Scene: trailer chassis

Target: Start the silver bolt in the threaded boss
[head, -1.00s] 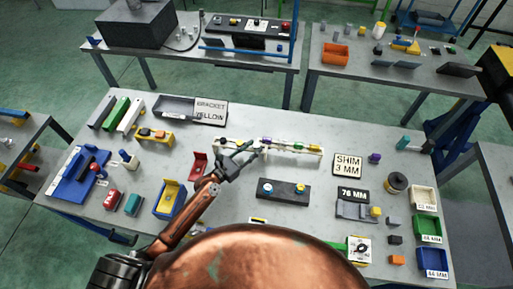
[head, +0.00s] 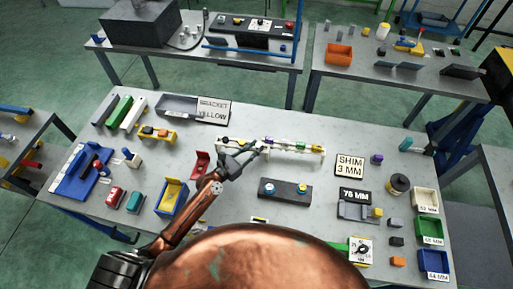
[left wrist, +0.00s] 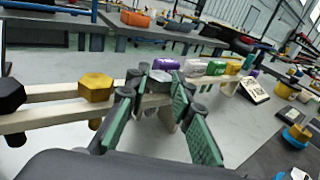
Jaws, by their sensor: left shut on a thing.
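The silver bolt (left wrist: 160,76), with a grey hex head, sits in the pale bolt rack (left wrist: 55,117) in the left wrist view. My left gripper (head: 262,146) is at the rack, its green-padded fingers (left wrist: 160,95) on both sides of the bolt and shut on it. The bolt's shank is mostly hidden by the fingers. My right gripper is not in view.
A black bolt (left wrist: 10,96) and a brass bolt (left wrist: 97,87) stand left of the silver one; several coloured ones stand to its right. A red bracket (head: 200,165) and a yellow-blue bin (head: 171,197) lie near my left arm.

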